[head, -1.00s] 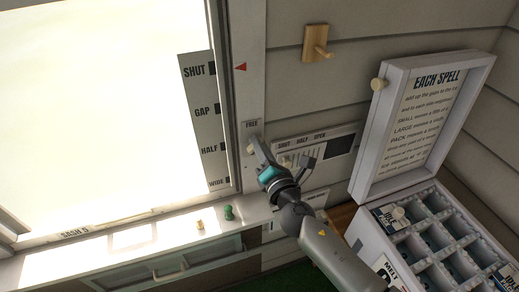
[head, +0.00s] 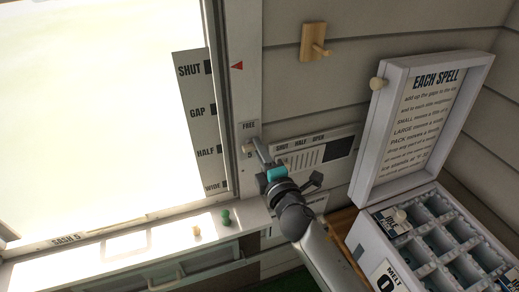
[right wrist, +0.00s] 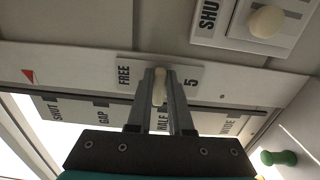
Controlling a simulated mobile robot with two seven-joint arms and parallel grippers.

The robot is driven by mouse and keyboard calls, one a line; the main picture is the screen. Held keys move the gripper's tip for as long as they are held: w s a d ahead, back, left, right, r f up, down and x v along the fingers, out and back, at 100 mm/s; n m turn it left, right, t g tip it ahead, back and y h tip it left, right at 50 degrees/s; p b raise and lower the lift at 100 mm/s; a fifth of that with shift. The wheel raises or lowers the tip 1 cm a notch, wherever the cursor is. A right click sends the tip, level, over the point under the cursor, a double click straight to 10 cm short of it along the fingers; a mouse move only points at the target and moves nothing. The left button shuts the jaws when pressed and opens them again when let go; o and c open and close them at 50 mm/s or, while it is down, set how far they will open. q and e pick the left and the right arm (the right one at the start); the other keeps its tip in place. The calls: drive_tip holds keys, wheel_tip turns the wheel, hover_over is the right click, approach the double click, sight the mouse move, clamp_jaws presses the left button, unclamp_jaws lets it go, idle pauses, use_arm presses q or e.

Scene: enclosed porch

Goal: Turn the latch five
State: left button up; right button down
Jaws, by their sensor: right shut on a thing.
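The latch five is a small cream handle (right wrist: 159,88) on a pale plate marked FREE and 5, fixed to the window frame. In the right wrist view the handle lies between my two fingers, its length along them. My left gripper is not in view.
A SHUT-HALF-OPEN vent panel (head: 312,150) is right of the latch. An open compartmented box (head: 371,250) with its raised lid (head: 386,130) stands at right. A green knob (head: 225,217) and a cream knob (head: 196,231) are on the sill. A wooden peg (head: 314,42) is above.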

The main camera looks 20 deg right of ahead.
idle(0.6)
drive_tip(key=c, duration=0.8)
unclamp_jaws()
drive_tip(key=shift+s+d+b, duration=0.15)
drive_tip(key=shift+s+b, duration=0.45)
drive_tip(key=shift+s, duration=3.25)
drive_tip(key=shift+s+d+b, duration=0.1)
drive_tip(key=shift+s+b, duration=0.5)
drive_tip(key=shift+s, duration=3.2)
